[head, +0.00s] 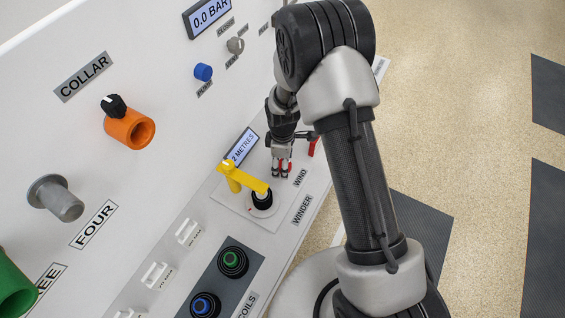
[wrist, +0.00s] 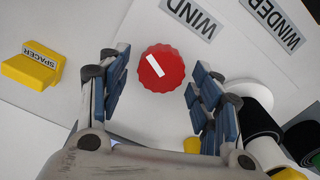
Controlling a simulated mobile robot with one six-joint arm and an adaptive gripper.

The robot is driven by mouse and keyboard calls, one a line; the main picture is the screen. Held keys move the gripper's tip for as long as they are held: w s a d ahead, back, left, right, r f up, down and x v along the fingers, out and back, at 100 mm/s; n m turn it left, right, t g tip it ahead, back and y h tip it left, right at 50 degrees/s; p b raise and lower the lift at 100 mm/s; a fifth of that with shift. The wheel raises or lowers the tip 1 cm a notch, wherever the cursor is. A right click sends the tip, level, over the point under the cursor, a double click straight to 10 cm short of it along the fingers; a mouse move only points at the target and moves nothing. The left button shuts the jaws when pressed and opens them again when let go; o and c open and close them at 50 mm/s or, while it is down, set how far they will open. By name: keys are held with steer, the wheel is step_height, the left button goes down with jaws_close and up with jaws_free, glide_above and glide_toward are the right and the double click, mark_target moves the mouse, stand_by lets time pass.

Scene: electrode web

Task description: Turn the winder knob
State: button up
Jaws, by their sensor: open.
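The winder knob (wrist: 174,66) is a red, scalloped round knob with a white bar marked across its face. It sits on a pale plate beside the WIND label (wrist: 189,16). In the wrist view my gripper (wrist: 155,76) is open, with one blue-padded finger on each side of the knob and a visible gap to both. The white bar lies tilted, from upper left to lower right. In the head view my gripper (head: 282,168) points down at the panel by the WIND label, and its fingers largely hide the knob.
A yellow lever (head: 240,177) on a black hub stands close left of my gripper. A yellow SPACER block (wrist: 30,67) lies left of the knob. A red part (head: 312,147) shows right of my gripper. Green and blue round knobs sit nearer on the ledge.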

steer(key=c, duration=1.1)
